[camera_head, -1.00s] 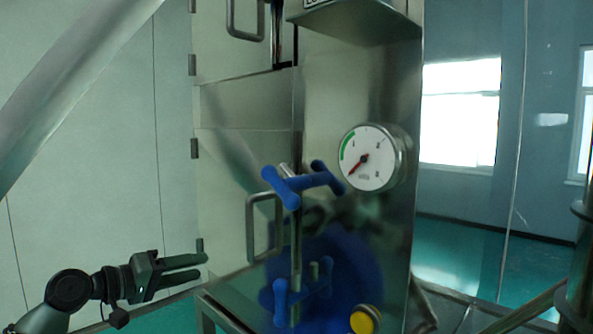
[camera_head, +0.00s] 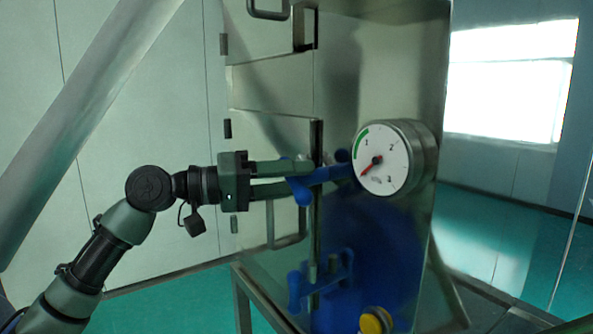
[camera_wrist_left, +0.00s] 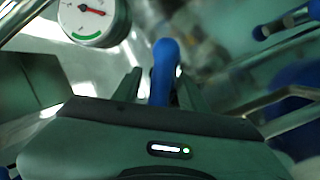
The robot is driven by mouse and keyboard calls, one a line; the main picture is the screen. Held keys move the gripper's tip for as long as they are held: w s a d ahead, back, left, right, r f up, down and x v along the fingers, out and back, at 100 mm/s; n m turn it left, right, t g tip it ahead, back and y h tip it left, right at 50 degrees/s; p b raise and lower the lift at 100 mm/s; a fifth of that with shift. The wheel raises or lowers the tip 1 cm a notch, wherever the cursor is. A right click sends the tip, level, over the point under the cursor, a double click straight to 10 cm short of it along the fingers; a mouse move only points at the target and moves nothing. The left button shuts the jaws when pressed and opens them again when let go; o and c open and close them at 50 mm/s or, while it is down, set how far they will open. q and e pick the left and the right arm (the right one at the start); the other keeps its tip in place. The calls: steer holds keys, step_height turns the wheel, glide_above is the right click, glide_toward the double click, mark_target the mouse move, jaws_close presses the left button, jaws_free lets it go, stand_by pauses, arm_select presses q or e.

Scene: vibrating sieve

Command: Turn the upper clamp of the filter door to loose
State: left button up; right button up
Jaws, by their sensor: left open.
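The upper clamp (camera_head: 331,174) is a blue handle on a vertical metal rod at the edge of the filter door (camera_head: 262,138). My left gripper (camera_head: 300,177) is open, its two fingers pointing right at the clamp's left end. In the left wrist view, the blue end of the clamp (camera_wrist_left: 164,70) lies between the two spread fingers (camera_wrist_left: 157,88). I cannot tell whether they touch it. The lower clamp (camera_head: 320,281), also blue, sits further down the same rod. My right gripper is not in view.
A round pressure gauge (camera_head: 385,160) sticks out just right of the upper clamp; it also shows in the left wrist view (camera_wrist_left: 92,18). A yellow knob (camera_head: 373,321) is low on the cabinet. A door handle (camera_head: 287,237) is below my left gripper. The floor at right is clear.

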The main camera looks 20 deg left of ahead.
arm_select(q)
steer(key=shift+a, duration=0.2)
jaws_close()
steer(key=shift+m, duration=0.3)
steer(key=m+y+p, duration=0.1)
steer(key=m, duration=0.1)
steer(key=m+p, duration=0.1)
steer(key=m, duration=0.1)
steer(key=shift+s+d+r+m+g+y, duration=0.1)
steer(key=shift+d+r+m+g+y, duration=0.1)
steer(key=shift+m+g+y, duration=0.15)
steer(key=m+y+p, duration=0.1)
steer(key=m+y, duration=0.1)
steer(key=m, duration=0.1)
steer(key=shift+f+m+p, duration=0.15)
steer(key=shift+m+p, duration=0.2)
steer(key=shift+p, duration=0.05)
stand_by(0.4)
jaws_free()
steer(key=shift+d, duration=0.1)
